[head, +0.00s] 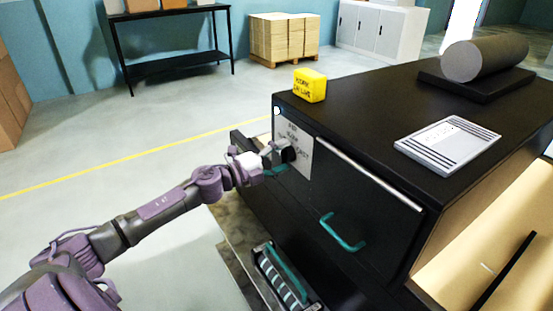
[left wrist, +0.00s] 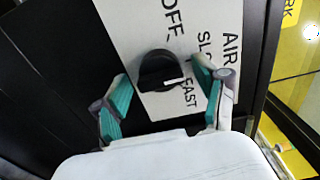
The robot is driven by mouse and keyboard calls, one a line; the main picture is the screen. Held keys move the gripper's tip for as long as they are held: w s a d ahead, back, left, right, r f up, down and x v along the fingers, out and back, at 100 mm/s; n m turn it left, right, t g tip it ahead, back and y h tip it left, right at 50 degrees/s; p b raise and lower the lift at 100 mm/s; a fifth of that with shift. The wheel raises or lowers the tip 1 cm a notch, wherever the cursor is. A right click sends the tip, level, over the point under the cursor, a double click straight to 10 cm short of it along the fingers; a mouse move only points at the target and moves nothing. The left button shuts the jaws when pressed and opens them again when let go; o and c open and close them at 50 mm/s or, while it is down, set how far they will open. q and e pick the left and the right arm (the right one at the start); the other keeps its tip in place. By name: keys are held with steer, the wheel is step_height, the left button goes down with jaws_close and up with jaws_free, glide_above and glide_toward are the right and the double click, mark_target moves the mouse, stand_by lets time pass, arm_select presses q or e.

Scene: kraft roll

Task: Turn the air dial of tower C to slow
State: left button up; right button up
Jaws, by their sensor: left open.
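The black air dial (left wrist: 158,72) sits on a white panel (left wrist: 140,25) marked AIR, OFF, SLOW and FAST. Its white mark lies on the side toward FAST. In the head view the panel (head: 301,160) is on the black cabinet's front, at its left end. My left gripper (head: 283,155) is at this panel and covers the dial there. In the left wrist view my left gripper (left wrist: 163,74) is open, with one teal-padded finger on each side of the dial. Gaps show beside the dial; contact at the tips is unclear. My right gripper is not in view.
The black cabinet (head: 365,107) carries a yellow block (head: 310,85), a white printed plate (head: 447,141) and a grey roll (head: 484,58). A teal handle (head: 343,232) sticks out from its front. A rack with teal parts (head: 283,277) stands low in front.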

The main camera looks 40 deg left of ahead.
arm_select(q)
steer(key=shift+s+a+f, duration=0.1)
steer(key=shift+s+a, duration=0.1)
steer(key=shift+s, duration=0.3)
steer(key=v, duration=1.1)
steer(key=shift+d, duration=0.1)
